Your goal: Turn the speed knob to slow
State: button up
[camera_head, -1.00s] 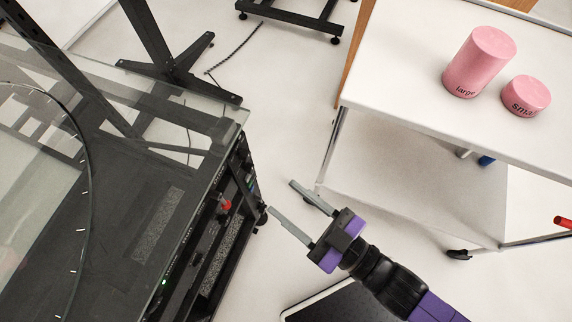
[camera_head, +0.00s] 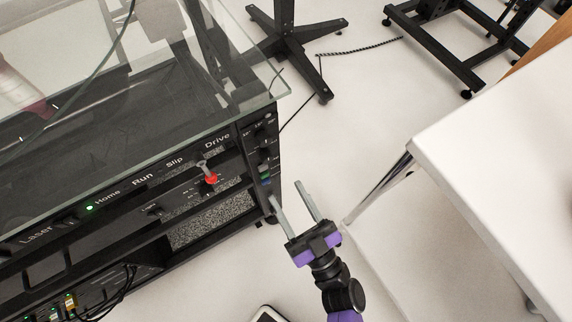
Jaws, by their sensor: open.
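The black control panel (camera_head: 165,185) fills the left of the view, below a glass top. Its labels include Laser, Home, Run, Slip and Drive. A red-based switch with a silver lever (camera_head: 209,175) sticks out below Slip and Drive. Small controls (camera_head: 265,160) stand in a column at the panel's right end, with markings too small to read. I cannot tell which control is the speed knob. My gripper (camera_head: 285,190) is open and empty, just right of the panel's right end, its fingers pointing up and slightly left.
The glass top (camera_head: 150,90) overhangs above the panel. A white table (camera_head: 500,150) stands to the right, with its edge and leg near my arm. A black stand foot (camera_head: 295,50) is on the floor behind. Clear floor lies between them.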

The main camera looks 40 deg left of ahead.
aim_at(269, 161)
jog(key=shift+x, duration=3.95)
jog(key=shift+d, duration=0.1)
grip_shut()
